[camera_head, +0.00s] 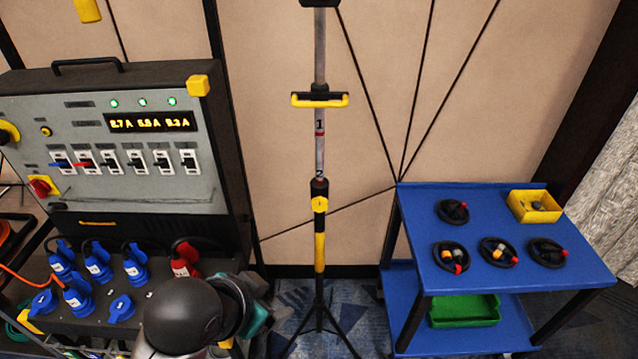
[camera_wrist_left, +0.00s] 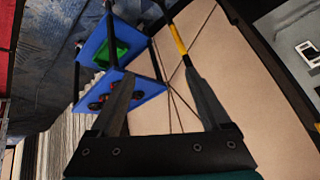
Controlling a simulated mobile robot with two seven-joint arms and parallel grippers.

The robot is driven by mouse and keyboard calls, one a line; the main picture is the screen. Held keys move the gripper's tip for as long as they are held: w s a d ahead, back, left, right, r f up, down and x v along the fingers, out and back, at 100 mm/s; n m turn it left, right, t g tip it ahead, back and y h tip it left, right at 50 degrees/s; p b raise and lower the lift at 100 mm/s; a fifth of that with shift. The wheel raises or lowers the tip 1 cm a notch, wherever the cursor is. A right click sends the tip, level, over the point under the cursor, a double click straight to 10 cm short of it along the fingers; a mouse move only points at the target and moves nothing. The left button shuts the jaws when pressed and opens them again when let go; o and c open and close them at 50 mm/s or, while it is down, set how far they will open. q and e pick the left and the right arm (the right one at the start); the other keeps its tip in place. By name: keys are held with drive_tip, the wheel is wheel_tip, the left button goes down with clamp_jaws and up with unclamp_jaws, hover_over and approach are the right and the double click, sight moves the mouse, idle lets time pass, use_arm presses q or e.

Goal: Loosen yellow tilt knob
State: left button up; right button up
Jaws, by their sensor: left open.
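A tripod stand (camera_head: 319,250) rises at the centre of the head view. I cannot tell whether this is the tilt knob. Other yellow parts are a block (camera_head: 198,86) on the panel's top corner and a piece (camera_head: 87,10) at the top edge. My left arm is at the bottom left, with its gripper mostly hidden. In the left wrist view the left gripper (camera_wrist_left: 160,68) is open and empty, its fingers wide apart. The stand's yellow pole section (camera_wrist_left: 178,40) shows beyond them.
A control panel (camera_head: 130,185) with switches stands left, above several blue plugs (camera_head: 97,262) and a red one (camera_head: 185,259). A pale wall is behind.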

use_arm(q)
drive_tip(key=w+d+r+m+t+h, duration=0.1)
drive_tip(key=w+d+r+m+t, duration=0.1)
drive_tip(key=w+d+r+m, duration=0.45)
drive_tip(key=w+d+r+m+t, duration=0.1)
drive_tip(key=w+r+m, duration=0.15)
drive_tip(key=r, duration=0.75)
drive_tip(key=w+d+r+m+t+h, duration=0.1)
drive_tip(key=w+d+r+m+t, duration=0.15)
drive_tip(key=r+m, duration=0.5)
wheel_tip(320, 180, up, 26)
drive_tip(key=a+r+m+t+y, duration=0.1)
drive_tip(key=a+m+t+y, duration=0.1)
drive_tip(key=m+t+y, duration=0.5)
drive_tip(key=w+m+g+h+p, duration=0.1)
drive_tip(key=w+p, duration=0.5)
drive_tip(key=w, duration=0.8)
drive_tip(key=shift+w+d+f+h, duration=0.25)
drive_tip(key=shift+w+h, duration=0.1)
drive_tip(key=shift+h, duration=0.55)
use_arm(e)
drive_tip(key=shift+w+d+r, duration=0.1)
drive_tip(key=shift+d+r, duration=0.1)
drive_tip(key=shift+r, duration=1.3)
drive_tip(key=shift+w+d+r, duration=0.1)
drive_tip(key=shift+d+r, duration=0.05)
drive_tip(key=shift+r, duration=1.3)
use_arm(q)
drive_tip(key=shift+m, duration=0.25)
clamp_jaws()
